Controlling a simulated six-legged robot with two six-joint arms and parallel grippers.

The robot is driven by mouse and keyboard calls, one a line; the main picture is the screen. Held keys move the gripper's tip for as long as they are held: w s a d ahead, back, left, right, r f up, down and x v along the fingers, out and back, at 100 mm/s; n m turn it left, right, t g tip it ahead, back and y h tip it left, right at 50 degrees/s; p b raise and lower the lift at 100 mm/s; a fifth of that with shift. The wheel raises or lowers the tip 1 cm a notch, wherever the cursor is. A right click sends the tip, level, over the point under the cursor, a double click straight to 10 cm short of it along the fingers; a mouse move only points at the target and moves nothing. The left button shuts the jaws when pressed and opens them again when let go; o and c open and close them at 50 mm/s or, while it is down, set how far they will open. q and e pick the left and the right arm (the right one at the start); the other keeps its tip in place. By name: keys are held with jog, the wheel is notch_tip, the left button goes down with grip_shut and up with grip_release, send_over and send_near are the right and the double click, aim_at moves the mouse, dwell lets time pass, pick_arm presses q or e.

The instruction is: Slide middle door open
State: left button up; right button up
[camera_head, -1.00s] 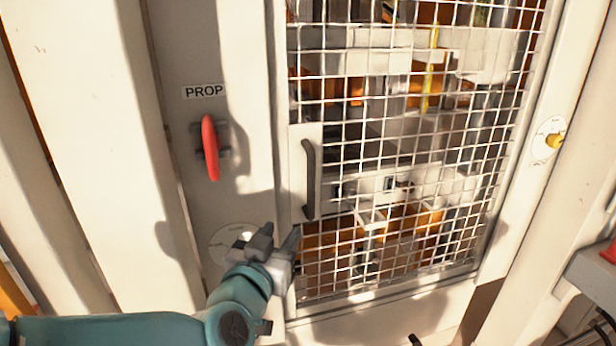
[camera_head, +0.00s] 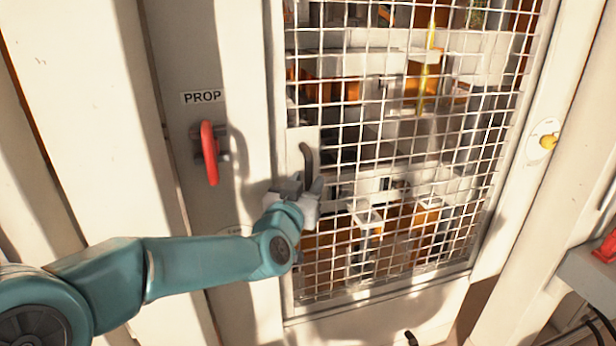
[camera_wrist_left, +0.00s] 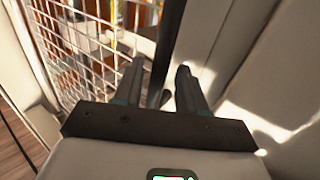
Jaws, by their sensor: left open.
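The middle door (camera_head: 303,137) is a pale frame filled with white wire mesh, and it looks closed. Its dark vertical handle (camera_head: 307,157) is on the left side of the frame. My left gripper (camera_head: 307,183) is open at the lower part of the handle and hides that part. In the left wrist view the dark handle (camera_wrist_left: 170,40) runs between the two fingers of my left gripper (camera_wrist_left: 160,67). The fingers stand apart around it, and I cannot tell whether either touches it. My right gripper is not in view.
A red lever (camera_head: 209,153) under a PROP label (camera_head: 202,97) is on the panel left of the door. A yellow knob (camera_head: 548,141) is on the right post. Orange bins (camera_head: 326,247) and machine parts show behind the mesh.

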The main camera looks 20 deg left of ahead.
pick_arm(q)
jog(key=shift+w+d, duration=0.1)
jog(key=shift+w, duration=0.8)
jog(key=shift+s, duration=0.1)
grip_shut()
